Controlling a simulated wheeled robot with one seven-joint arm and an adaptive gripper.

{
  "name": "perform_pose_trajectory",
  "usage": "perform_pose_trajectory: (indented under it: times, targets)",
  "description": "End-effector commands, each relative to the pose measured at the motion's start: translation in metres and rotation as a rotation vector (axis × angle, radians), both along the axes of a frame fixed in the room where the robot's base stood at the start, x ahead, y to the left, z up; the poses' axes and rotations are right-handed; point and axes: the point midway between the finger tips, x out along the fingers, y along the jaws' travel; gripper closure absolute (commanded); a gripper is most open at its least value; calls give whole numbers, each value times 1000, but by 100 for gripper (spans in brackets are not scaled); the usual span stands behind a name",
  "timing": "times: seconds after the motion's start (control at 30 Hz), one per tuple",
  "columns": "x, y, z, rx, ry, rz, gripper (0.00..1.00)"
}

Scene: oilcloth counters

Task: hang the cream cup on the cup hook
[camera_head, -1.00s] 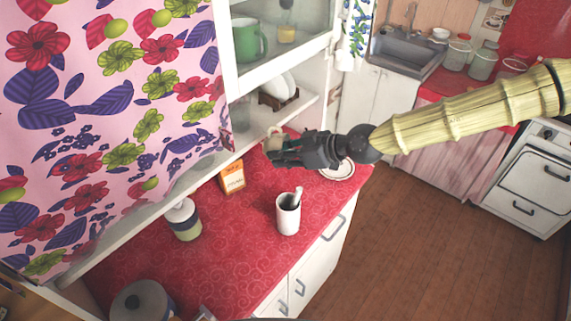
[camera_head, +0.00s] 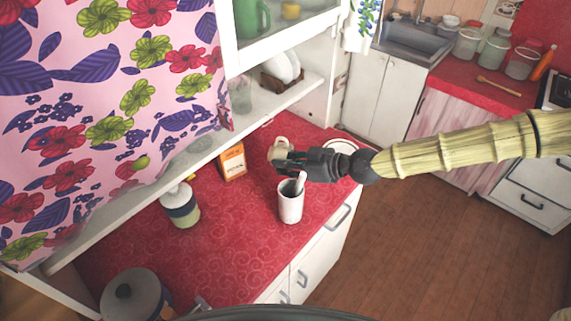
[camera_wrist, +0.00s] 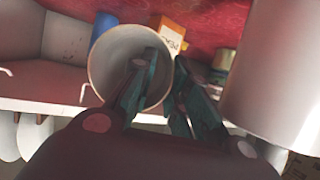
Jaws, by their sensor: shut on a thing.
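The cream cup (camera_head: 280,150) is at my gripper (camera_head: 284,161), above the red counter. In the wrist view the cup (camera_wrist: 104,62) shows its open mouth towards the camera. My gripper (camera_wrist: 165,88) is shut on its wall, with one finger inside the mouth and the other outside. Its handle cannot be made out. A small white hook (camera_wrist: 83,92) shows at the shelf edge, just left of the cup and apart from it; a second pale hook (camera_wrist: 6,71) is further left. No hook can be made out in the head view.
A white mug (camera_head: 290,206) with a utensil stands just in front of my gripper. An orange box (camera_head: 232,162) and a lidded jar (camera_head: 181,205) stand to the left. The shelf (camera_head: 205,147) runs above the counter's back. A plate (camera_head: 343,147) lies behind the arm.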

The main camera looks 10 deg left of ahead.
Motion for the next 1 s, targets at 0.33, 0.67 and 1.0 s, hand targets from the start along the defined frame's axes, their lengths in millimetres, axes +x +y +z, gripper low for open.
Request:
perform_pose_trajectory:
  times: [0.33, 0.67, 1.0]
  targets:
    - [-1, -1, 0, 9, 4, 2, 100]
    - [7, 11, 1, 13, 3, 6, 100]
    - [17, 26, 1, 13, 2, 6, 100]
